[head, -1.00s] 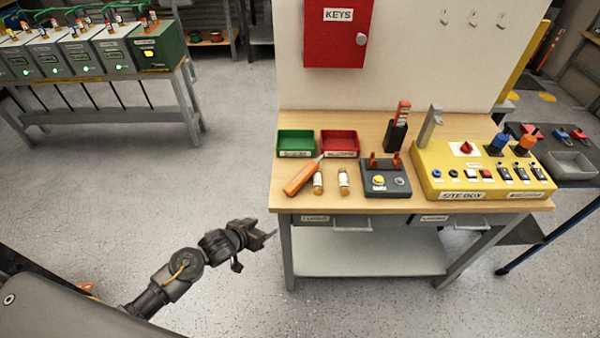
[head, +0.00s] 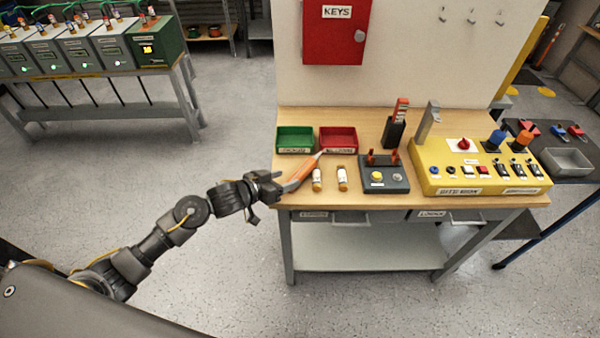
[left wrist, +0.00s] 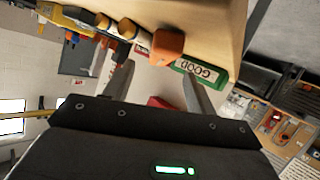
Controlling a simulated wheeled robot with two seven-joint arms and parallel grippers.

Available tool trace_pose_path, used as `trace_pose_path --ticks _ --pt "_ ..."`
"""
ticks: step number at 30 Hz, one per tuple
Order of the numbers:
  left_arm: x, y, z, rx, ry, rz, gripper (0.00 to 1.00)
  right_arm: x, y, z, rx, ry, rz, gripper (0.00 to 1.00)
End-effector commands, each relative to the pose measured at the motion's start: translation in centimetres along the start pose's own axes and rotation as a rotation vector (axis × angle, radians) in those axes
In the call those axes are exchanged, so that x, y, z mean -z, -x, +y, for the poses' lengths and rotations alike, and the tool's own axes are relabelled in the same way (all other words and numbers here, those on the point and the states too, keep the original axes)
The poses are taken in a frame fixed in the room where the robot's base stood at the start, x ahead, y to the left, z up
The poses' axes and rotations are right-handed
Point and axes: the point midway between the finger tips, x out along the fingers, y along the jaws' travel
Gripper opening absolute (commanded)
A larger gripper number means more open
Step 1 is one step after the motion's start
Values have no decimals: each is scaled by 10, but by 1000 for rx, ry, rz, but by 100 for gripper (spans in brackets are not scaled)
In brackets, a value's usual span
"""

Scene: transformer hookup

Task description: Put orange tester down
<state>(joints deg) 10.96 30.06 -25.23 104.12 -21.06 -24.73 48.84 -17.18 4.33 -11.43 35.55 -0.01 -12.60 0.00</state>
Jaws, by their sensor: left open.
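The orange tester (head: 303,172) lies on the wooden workbench (head: 360,206) near its left front edge, its thin tip pointing back toward the red bin. In the left wrist view the tester's orange end (left wrist: 168,44) shows ahead of and between the finger tips. My left gripper (head: 280,184) is open at the handle end of the tester, at the bench's left edge. In the left wrist view its two fingers (left wrist: 155,85) stand apart with nothing between them. My right gripper does not show.
A green bin (head: 295,151) and a red bin (head: 338,151) stand behind the tester. Two fuses (head: 329,179) lie right of it. A dark test block (head: 385,185) and the yellow site box (head: 480,180) stand farther right. Floor left of the bench is clear.

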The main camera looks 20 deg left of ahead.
Motion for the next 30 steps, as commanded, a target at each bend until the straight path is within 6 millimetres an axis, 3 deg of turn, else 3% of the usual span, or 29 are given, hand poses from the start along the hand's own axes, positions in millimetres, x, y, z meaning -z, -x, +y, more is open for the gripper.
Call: trace_pose_path --ticks 11,21,29,30 --pt "3 -21 1 -1 0 1 56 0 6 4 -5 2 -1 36" --pt "4 -63 0 1 -1 0 56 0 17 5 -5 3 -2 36" --pt "3 -66 0 0 -2 1 56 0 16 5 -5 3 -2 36" --pt "3 -66 0 0 -2 1 52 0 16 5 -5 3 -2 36"
